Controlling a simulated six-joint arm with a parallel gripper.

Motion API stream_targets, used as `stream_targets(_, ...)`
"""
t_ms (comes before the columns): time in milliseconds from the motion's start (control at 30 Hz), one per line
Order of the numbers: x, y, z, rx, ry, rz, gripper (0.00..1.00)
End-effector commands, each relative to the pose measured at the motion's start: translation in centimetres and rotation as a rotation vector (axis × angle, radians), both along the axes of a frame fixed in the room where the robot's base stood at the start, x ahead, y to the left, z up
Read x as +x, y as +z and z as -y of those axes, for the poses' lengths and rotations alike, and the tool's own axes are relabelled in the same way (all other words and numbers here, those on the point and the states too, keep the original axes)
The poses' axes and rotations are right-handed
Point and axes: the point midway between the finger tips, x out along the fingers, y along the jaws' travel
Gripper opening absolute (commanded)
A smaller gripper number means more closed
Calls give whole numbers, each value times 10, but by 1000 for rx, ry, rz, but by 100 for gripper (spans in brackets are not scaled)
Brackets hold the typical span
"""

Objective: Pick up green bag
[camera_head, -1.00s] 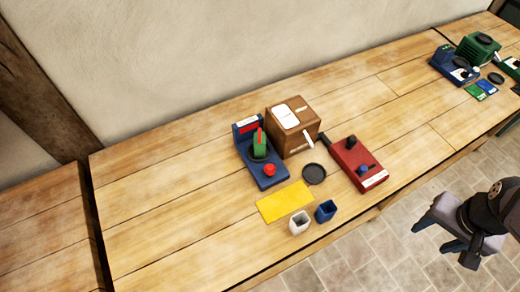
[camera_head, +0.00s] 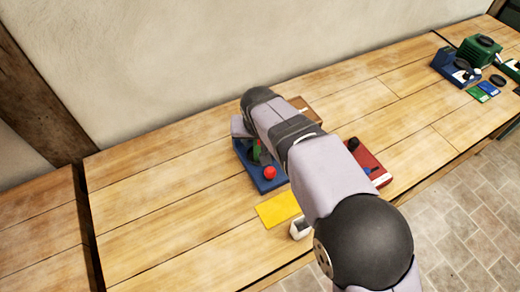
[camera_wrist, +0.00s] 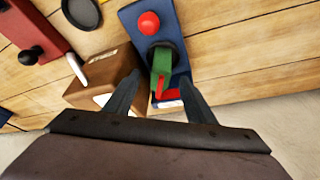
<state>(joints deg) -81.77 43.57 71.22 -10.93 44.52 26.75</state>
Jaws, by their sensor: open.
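The green bag (camera_wrist: 160,62) sits upright on the blue device (camera_wrist: 146,18), with a red strip beside it. In the wrist view it lies between and just beyond the open fingers of my gripper (camera_wrist: 158,80). I cannot tell whether either finger touches it. In the head view a small part of the green bag (camera_head: 257,150) shows beside my arm, which hides much of the blue device (camera_head: 265,181).
A brown box (camera_wrist: 105,80) stands close beside the blue device. A red device (camera_wrist: 32,32) and a black dish (camera_wrist: 82,13) lie beyond. A yellow mat (camera_head: 277,209) and a white cup (camera_head: 300,229) are near the front edge. The table's left part is clear.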

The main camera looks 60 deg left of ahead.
Motion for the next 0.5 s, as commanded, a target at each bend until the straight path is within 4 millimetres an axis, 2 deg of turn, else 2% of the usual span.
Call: stream_targets(500,5,-19,-8,1,-1,0,50)
